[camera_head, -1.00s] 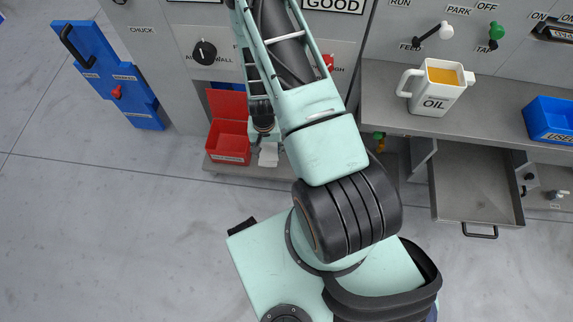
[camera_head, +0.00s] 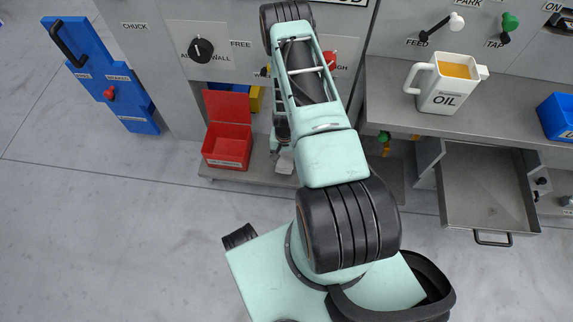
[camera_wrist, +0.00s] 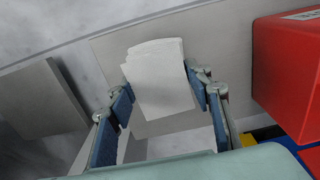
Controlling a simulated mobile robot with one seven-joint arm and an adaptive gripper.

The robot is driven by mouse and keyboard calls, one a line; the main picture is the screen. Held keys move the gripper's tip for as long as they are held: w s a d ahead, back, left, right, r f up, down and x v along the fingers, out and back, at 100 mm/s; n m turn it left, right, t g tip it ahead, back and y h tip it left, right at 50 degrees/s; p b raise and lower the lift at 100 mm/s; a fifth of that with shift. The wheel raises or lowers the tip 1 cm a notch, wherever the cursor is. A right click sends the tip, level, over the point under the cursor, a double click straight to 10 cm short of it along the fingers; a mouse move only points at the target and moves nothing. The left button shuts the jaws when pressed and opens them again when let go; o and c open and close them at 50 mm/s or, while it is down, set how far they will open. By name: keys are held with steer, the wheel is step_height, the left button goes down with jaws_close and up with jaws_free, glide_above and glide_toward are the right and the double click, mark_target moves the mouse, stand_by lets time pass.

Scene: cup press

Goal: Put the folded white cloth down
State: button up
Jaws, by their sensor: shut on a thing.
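The folded white cloth (camera_wrist: 158,72) is between the two blue-padded fingers of my gripper (camera_wrist: 160,98) in the wrist view. My gripper is shut on it, and the cloth's far end sticks out beyond the fingertips. In the head view the cloth (camera_head: 285,164) shows as a small pale patch below my gripper, over the low grey ledge (camera_head: 240,178), to the right of the red open box (camera_head: 228,148). My arm hides most of the gripper there. I cannot tell whether the cloth touches the ledge.
The red box stands close on the right in the wrist view (camera_wrist: 288,75). A yellow bin (camera_head: 255,98) is behind it. An open drawer (camera_head: 485,190) juts out at right, under a bench (camera_head: 400,110) with an oil jug (camera_head: 449,85). The floor at left is clear.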

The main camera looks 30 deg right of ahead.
mark_target(286, 162)
steer(key=shift+w+d+f, duration=0.25)
steer(key=shift+f, duration=0.25)
steer(key=shift+w+d+f, duration=0.25)
steer(key=shift+f, duration=0.2)
steer(key=shift+w+f+b, duration=0.1)
steer(key=shift+f+b, duration=0.7)
steer(key=shift+f, duration=0.75)
steer(key=shift+f, duration=0.15)
steer(key=o, duration=1.2)
step_height(286, 162, up, 12)
steer(key=p, duration=0.4)
steer(key=shift+r, duration=0.2)
